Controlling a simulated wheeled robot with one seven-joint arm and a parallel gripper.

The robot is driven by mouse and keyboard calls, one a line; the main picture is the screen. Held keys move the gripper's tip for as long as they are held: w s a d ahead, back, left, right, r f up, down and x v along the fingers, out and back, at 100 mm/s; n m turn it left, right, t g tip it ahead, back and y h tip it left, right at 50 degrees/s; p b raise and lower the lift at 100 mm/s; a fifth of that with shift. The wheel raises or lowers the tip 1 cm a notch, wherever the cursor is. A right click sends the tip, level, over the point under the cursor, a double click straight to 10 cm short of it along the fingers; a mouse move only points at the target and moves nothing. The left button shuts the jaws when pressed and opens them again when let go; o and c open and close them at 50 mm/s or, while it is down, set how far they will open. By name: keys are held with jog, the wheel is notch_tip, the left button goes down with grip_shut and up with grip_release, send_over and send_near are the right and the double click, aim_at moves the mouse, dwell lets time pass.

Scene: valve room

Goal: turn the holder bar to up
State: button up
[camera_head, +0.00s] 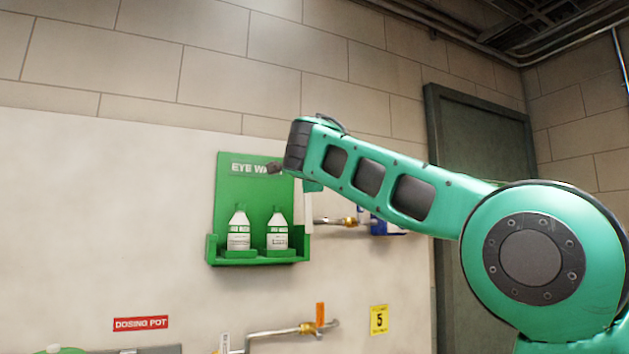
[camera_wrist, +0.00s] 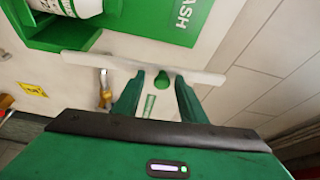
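The holder bar (camera_wrist: 90,60) is a long pale bar. In the wrist view it runs across the picture just beyond my fingertips, with a green round knob (camera_wrist: 162,81) near its middle. In the head view the bar (camera_head: 309,218) stands close to upright beside the green eye wash station, its upper part hidden by my arm. My gripper (camera_wrist: 160,79) is open, its two green fingers apart on either side of the knob, tips at the bar's edge. I cannot tell whether they touch it. In the head view my gripper is mostly hidden behind my arm.
The eye wash station (camera_head: 217,205) with two white bottles (camera_head: 239,232) is left of the bar. A pipe with a brass fitting (camera_head: 350,222) lies to the right. Below are an orange-handled valve (camera_head: 320,315) and a yellow sign (camera_head: 379,319). A dark door (camera_head: 485,135) is at right.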

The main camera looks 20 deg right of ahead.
jog(key=v, duration=1)
jog(key=shift+s, duration=0.3)
jog(key=shift+a+f, duration=0.1)
